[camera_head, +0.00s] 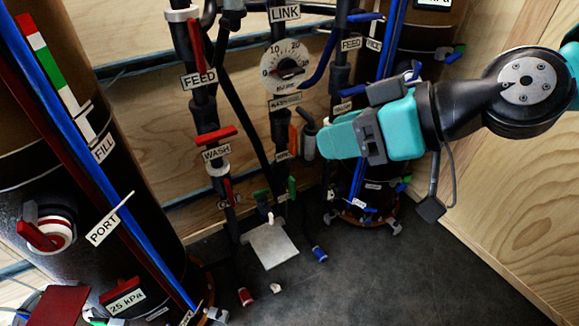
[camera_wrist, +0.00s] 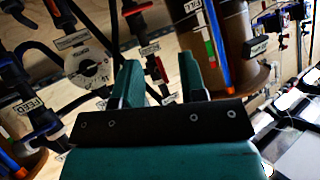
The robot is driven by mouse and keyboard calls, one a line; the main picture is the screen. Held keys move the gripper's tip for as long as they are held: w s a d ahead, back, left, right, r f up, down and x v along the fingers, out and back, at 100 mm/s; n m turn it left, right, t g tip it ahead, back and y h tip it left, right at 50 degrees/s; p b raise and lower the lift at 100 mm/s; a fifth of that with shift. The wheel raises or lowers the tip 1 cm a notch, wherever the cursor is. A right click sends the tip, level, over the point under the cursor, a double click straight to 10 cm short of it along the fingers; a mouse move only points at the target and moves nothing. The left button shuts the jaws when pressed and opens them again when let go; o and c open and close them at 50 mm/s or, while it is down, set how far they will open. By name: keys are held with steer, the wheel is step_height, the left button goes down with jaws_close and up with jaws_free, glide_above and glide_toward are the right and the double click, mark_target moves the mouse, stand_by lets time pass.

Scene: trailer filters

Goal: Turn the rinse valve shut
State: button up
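My gripper (camera_head: 322,141) reaches in from the right in the head view, its teal fingers pointing left toward the pipes. In the wrist view its two fingers (camera_wrist: 160,78) stand apart with nothing between them. No label reads clearly as rinse, so I cannot tell surely which valve it is. A small, unclear label (camera_head: 374,45) stands by a blue handle (camera_head: 366,17) on the right pipe. An orange handle (camera_head: 293,139) is left of the fingertips, above a small unreadable label (camera_head: 283,155). My gripper hides part of the right pipes.
A red handle (camera_head: 215,135) sits above the WASH label (camera_head: 216,151). A round dial (camera_head: 286,66) is on the middle pipe. A large dark tank (camera_head: 120,215) stands left, another (camera_head: 405,45) right. Small loose items, including a blue one (camera_head: 319,254), lie on the dark floor. Floor at right is clear.

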steer(key=w+a+f+m+t+y+b, duration=0.15)
steer(key=w+f+t+b, duration=0.4)
steer(key=f+b, duration=0.55)
steer(key=m+t+h+b, duration=0.3)
steer(key=t+b, duration=0.3)
glide_toward(295, 137)
steer(key=shift+g+y, duration=0.25)
steer(key=p+x, duration=0.3)
steer(key=p, duration=0.2)
steer(key=p+x, duration=0.3)
steer(key=p, duration=0.2)
steer(key=p+x, duration=0.3)
steer(key=p, duration=0.3)
steer(key=shift+w+r, duration=0.25)
steer(key=shift+r, duration=0.1)
steer(key=shift+w+a+f+p, duration=0.25)
steer(key=shift+w+a+p, duration=0.1)
steer(key=shift+w+p, duration=0.25)
